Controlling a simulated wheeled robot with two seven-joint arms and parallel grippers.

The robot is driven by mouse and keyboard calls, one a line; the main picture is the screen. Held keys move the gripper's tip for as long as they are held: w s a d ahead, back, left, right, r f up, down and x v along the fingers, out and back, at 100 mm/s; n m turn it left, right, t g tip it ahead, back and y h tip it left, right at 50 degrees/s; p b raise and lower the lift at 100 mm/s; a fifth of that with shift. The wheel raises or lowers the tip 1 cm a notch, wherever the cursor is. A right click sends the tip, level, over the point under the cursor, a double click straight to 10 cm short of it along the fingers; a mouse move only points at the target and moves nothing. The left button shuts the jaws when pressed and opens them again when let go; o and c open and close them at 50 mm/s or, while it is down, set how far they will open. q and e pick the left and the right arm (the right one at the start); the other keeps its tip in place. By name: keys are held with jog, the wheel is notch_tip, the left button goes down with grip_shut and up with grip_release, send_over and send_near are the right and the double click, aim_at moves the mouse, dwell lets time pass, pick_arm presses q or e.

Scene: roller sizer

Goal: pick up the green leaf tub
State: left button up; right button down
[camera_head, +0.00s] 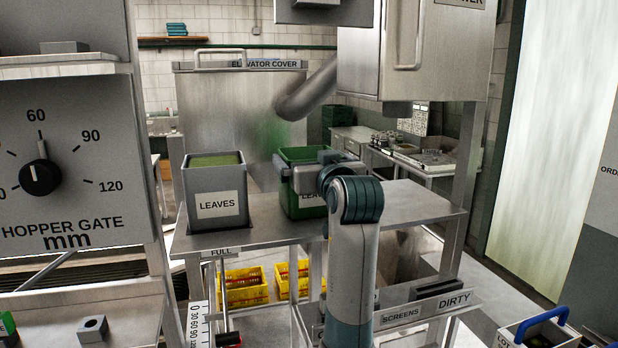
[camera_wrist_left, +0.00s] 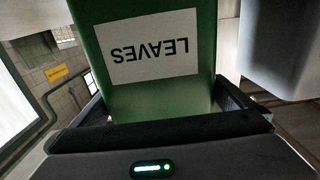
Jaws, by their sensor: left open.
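The green leaf tub (camera_head: 290,207) stands on the steel shelf, with a white LEAVES label on its front. It also shows in the left wrist view (camera_wrist_left: 205,95), its label upside down there. My left gripper (camera_head: 307,168) is at the tub's upper front, and its wrist hides part of the label and the right side. In the left wrist view, its open fingers (camera_wrist_left: 163,100) appear on either side of the tub. I cannot tell whether they touch it. My right gripper is not in view.
A grey LEAVES tub (camera_head: 214,228) stands left of the green one on the same shelf (camera_head: 408,203). Yellow crates (camera_head: 245,288) sit below. The elevator cover (camera_head: 225,110) is behind, and a steel cabinet (camera_head: 440,55) hangs at upper right. The shelf's right part looks clear.

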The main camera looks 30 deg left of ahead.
pick_arm(q)
jog(key=shift+w+a, duration=0.25)
dwell(0.3)
jog(key=c, duration=1.2)
jog(key=shift+r, duration=0.1)
jog(key=shift+r+b, duration=0.65)
jog(key=shift+r, duration=0.25)
notch_tip(320, 180, up, 8)
jog(key=b, duration=0.3)
jog(key=shift+b, duration=0.3)
